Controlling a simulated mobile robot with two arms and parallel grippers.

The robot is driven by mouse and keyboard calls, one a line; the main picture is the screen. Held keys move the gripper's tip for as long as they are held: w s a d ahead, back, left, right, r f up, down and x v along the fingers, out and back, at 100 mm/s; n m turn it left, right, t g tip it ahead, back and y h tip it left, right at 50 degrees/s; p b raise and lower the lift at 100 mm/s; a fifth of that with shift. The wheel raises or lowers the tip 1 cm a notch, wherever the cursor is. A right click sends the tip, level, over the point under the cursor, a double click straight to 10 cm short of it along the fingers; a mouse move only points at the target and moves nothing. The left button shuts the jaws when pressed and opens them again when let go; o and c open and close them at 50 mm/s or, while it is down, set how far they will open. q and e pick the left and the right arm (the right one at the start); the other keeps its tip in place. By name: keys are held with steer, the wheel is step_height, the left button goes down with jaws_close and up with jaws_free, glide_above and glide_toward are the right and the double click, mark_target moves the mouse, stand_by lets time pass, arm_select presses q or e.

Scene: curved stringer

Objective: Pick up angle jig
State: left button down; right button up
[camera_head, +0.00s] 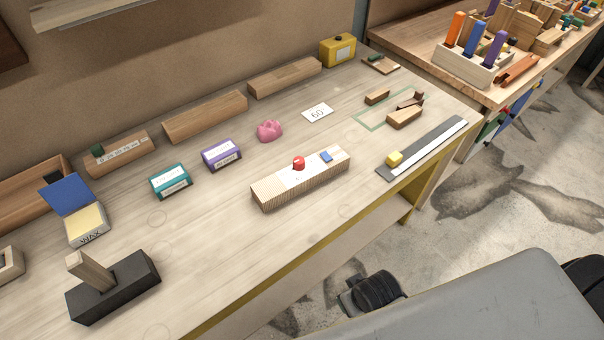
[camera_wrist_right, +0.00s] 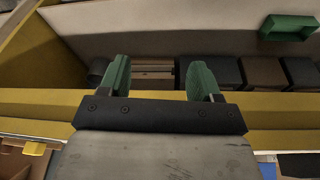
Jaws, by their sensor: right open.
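No object is clearly labelled as the angle jig, and I cannot tell for sure which it is. One candidate is the black block with a tilted wooden post (camera_head: 115,286) at the near left of the bench. Small wooden pieces (camera_head: 404,118) lie at a green outline toward the right end, near a card marked 60 (camera_head: 318,112). My right gripper (camera_wrist_right: 159,82) is open in the right wrist view, with green fingertips apart and nothing visible between them. It is over a yellow rail, away from the bench-top objects. My left gripper is not in view.
A striped block with a red knob (camera_head: 302,179) is mid-bench. A wax box (camera_head: 88,224) stands left. In the wrist view, dark boxes (camera_wrist_right: 265,73) and a green tray (camera_wrist_right: 289,27) show.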

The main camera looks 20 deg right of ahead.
steer(key=w+r+t, duration=0.3)
steer(key=w+r, duration=0.3)
steer(key=r, duration=0.6)
steer(key=m+t, duration=0.2)
steer(key=t, duration=0.5)
glide_toward(301, 163)
steer(key=shift+t+y, duration=0.4)
steer(key=w+f, duration=0.1)
steer(key=w+f+p, duration=0.1)
steer(key=f, duration=0.1)
steer(key=shift+w+a, duration=0.3)
steer(key=shift+w, duration=0.1)
steer(key=shift+w+f, duration=0.15)
steer(key=shift+w, duration=0.35)
steer(key=shift+w+p, duration=0.3)
steer(key=x, duration=0.2)
steer(key=p+x, duration=0.1)
steer(key=x, duration=0.1)
steer(key=shift+w+d+r, duration=0.15)
steer(key=shift+d+r, duration=0.15)
steer(key=shift+d, duration=0.05)
steer(key=shift+w+f, duration=0.1)
steer(key=shift+w, duration=0.1)
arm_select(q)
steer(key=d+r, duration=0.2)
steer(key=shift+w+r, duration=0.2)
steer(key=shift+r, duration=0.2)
